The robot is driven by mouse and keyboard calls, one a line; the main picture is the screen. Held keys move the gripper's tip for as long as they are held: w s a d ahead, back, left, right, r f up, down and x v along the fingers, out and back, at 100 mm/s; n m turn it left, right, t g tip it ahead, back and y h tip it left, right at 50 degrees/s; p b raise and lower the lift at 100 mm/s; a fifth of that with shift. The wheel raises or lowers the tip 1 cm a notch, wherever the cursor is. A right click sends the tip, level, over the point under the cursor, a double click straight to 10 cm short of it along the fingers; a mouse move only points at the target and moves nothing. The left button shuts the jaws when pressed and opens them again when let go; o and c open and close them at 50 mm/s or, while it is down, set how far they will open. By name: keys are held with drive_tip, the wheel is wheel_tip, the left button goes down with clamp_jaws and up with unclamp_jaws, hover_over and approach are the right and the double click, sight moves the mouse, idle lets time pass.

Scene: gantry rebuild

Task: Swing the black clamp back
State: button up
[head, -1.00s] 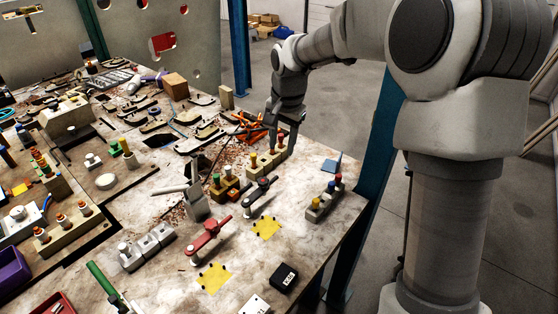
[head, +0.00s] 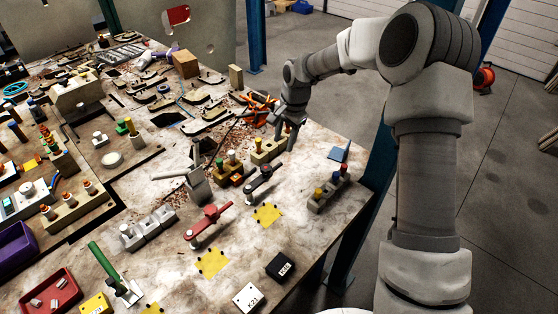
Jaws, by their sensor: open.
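The black clamp (head: 258,184) stands on the worn pale table, with its arm lying low and slanting up and right in the head view. A similar red clamp (head: 208,226) lies nearer, to its left. My gripper (head: 285,143) points down above and beyond the black clamp, to its upper right, beside a tan block with pegs (head: 268,151). Its fingers are apart, and I see nothing held between them. It appears clear of the black clamp. The fingertips are small and partly overlap the block.
A block with coloured pegs (head: 328,193) stands to the right near the table edge. A brown peg block (head: 229,175) and a grey upright piece (head: 198,184) are close on the left. Yellow patches (head: 267,215) and a black box (head: 280,267) lie nearer.

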sight(278, 165)
drive_tip(key=f, duration=0.3)
drive_tip(key=w+a+f, duration=0.1)
drive_tip(key=f, duration=0.6)
drive_tip(key=shift+w+a+f+p, duration=0.25)
drive_tip(key=shift+f+p, duration=0.05)
drive_tip(key=shift+p, duration=0.1)
clamp_jaws()
idle(0.9)
